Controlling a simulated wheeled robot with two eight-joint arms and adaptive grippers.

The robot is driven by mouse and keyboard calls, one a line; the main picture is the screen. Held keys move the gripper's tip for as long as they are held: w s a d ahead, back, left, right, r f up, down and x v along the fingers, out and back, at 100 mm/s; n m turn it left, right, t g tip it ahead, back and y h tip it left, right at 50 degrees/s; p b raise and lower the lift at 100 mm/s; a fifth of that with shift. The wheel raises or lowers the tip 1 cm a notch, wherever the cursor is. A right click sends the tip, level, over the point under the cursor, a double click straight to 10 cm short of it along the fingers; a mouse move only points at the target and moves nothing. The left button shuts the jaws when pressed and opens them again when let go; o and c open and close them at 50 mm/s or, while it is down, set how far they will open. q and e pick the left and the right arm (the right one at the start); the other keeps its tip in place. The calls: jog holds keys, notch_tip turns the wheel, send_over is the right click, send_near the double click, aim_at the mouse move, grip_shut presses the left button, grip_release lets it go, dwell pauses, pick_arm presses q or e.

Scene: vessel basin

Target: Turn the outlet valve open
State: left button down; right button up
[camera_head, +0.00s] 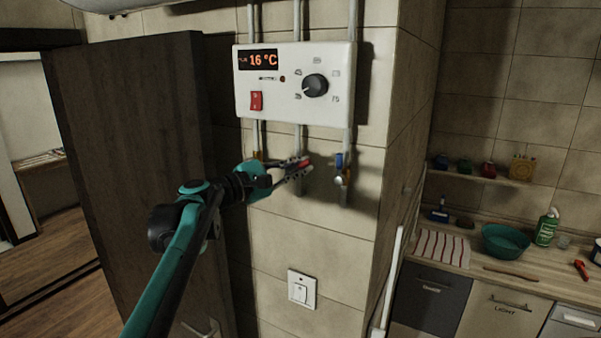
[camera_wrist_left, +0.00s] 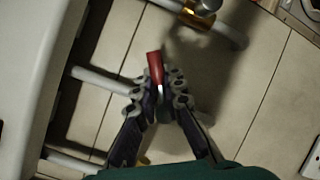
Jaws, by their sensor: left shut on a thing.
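A red valve handle (camera_head: 304,162) is on the middle pipe below the white heater box. My left gripper (camera_head: 299,169) is shut on it. In the left wrist view, the red handle (camera_wrist_left: 155,66) sticks out past the closed fingertips (camera_wrist_left: 165,84), which hide the valve body. A second valve with a blue handle (camera_head: 339,160) is on the right pipe, and its handle points up along the pipe. Its brass body (camera_wrist_left: 197,18) shows at the top of the wrist view. No label shows which valve is the outlet. My right gripper is not in view.
The white heater box (camera_head: 296,82) above reads 16 °C and has a dial and a red switch. A dark door (camera_head: 130,150) stands left of the tiled column. A counter (camera_head: 470,262) with kitchen things is at right.

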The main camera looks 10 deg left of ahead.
pick_arm(q)
jog(key=n+t, duration=0.1)
jog(key=n, duration=0.1)
jog(key=n+t+b, duration=0.1)
jog(key=n, duration=0.1)
jog(key=a+r+n+t, duration=0.1)
jog(key=n, duration=0.1)
jog(key=shift+w, duration=0.2)
jog(key=n+t, duration=0.1)
jog(key=n, duration=0.1)
jog(key=a+n+t+y, duration=0.1)
jog(key=n, duration=0.2)
jog(key=n+t+b, duration=0.1)
jog(key=n, duration=0.1)
jog(key=shift+w+a+r+n+y, duration=0.2)
jog(key=shift+r+n+y, duration=0.1)
jog(key=shift+y, duration=0.1)
jog(key=c, duration=1.6)
grip_release()
jog(key=shift+a, duration=0.15)
jog(key=shift+f, duration=0.15)
jog(key=shift+s+a+f, duration=0.1)
jog(key=shift+s, duration=0.2)
jog(key=v, duration=1.1)
jog(key=shift+a+n, duration=0.2)
jog(key=shift+n, duration=0.1)
jog(key=shift+f, duration=0.1)
